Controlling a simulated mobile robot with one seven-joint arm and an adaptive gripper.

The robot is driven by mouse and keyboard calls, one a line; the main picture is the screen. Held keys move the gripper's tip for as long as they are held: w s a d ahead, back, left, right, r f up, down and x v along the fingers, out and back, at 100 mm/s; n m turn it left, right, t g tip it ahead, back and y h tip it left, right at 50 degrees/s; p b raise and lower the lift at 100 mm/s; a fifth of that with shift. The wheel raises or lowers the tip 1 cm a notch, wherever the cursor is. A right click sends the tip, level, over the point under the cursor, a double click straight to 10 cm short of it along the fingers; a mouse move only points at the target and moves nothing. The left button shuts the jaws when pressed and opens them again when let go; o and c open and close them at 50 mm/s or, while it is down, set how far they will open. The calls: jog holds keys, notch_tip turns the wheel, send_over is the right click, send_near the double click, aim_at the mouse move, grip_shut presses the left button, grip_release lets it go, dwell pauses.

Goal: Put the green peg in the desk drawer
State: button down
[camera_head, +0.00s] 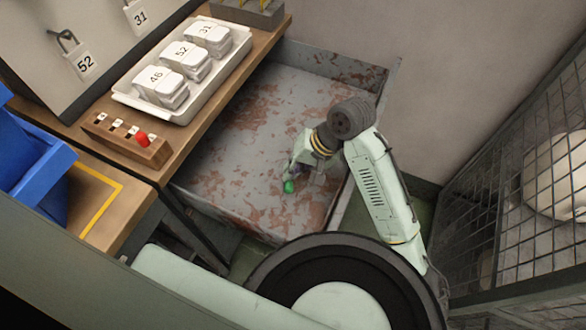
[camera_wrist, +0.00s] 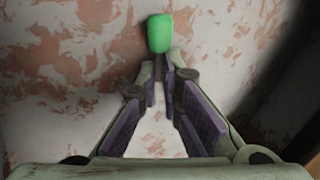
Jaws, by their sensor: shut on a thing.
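The green peg (camera_head: 289,187) is held at the tips of my gripper (camera_head: 293,175). In the wrist view the peg (camera_wrist: 160,32) stands out beyond the fingertips (camera_wrist: 163,62), which are closed on its near end. A large grey open drawer (camera_head: 250,115) with worn, rust-coloured patches extends beside and below the desk. My gripper and the peg are over its floor, towards its near right part. I cannot tell how high the peg is above that floor.
The desk carries a wooden block (camera_head: 125,142) with a red peg (camera_head: 142,138) and a white tray (camera_head: 125,97) of numbered white stacks. A blue bin (camera_head: 28,160) is at the left. A wire-mesh cage (camera_head: 495,180) stands at the right. Much of the drawer floor is clear.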

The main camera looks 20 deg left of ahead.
jog(key=shift+f, duration=0.25)
jog(key=shift+f, duration=0.15)
jog(key=c, duration=2)
grip_release()
jog(key=shift+c, duration=0.2)
jog(key=v, duration=1.2)
jog(key=shift+r, duration=0.25)
